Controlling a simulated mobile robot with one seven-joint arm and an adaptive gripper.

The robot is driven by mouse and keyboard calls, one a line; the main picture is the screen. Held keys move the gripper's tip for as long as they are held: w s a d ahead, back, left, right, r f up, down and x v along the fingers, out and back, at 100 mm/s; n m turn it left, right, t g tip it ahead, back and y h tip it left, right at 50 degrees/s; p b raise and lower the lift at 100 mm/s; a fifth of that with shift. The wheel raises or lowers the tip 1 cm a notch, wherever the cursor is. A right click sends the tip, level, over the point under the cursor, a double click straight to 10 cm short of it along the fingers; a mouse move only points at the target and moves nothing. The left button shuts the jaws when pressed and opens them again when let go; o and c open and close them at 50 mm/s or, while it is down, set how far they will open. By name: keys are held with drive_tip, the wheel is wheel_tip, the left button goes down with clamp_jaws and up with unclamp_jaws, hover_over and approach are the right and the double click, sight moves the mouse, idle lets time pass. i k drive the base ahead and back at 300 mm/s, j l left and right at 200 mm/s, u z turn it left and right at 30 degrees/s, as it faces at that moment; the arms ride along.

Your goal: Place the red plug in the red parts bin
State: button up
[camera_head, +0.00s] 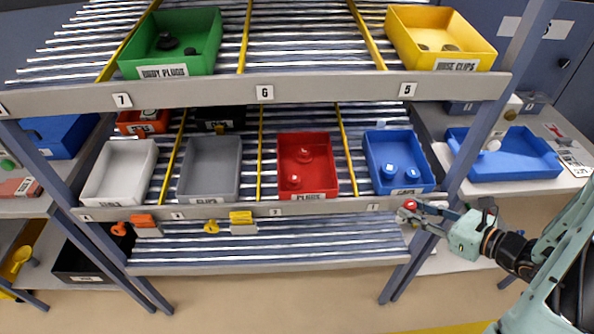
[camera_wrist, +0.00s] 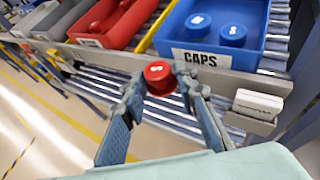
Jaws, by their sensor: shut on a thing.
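My gripper (camera_head: 412,212) is at the right end of the rack's middle shelf, in front of and below the blue caps bin. Its fingers are shut on a red plug (camera_head: 409,204). In the wrist view the red plug (camera_wrist: 158,73) sits between the two fingertips (camera_wrist: 160,82), its round top facing up. The red parts bin (camera_head: 325,176), labelled as plugs, stands on the middle shelf left of the blue bin, with two red pieces in it. It also shows at the upper left of the wrist view (camera_wrist: 126,27). The plug is outside the bin.
The blue caps bin (camera_head: 377,150) stands between my gripper and the red bin. A grey bin (camera_head: 209,160) and white bin (camera_head: 120,165) stand farther left. The upper shelf (camera_head: 300,88) overhangs the bins. A white block (camera_wrist: 258,103) is on the shelf edge near my gripper.

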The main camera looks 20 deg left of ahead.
sight(316, 172)
drive_tip(key=k+j+z, duration=0.1)
drive_tip(key=j, duration=0.3)
drive_tip(key=k+j+z, duration=0.1)
drive_tip(key=j, duration=0.3)
drive_tip(key=k+j+z, duration=0.1)
drive_tip(key=j, duration=0.25)
drive_tip(key=k+j+z, duration=0.1)
drive_tip(key=k+j, duration=0.15)
drive_tip(key=k+j+z, duration=0.1)
drive_tip(key=j, duration=0.35)
drive_tip(key=k, duration=0.05)
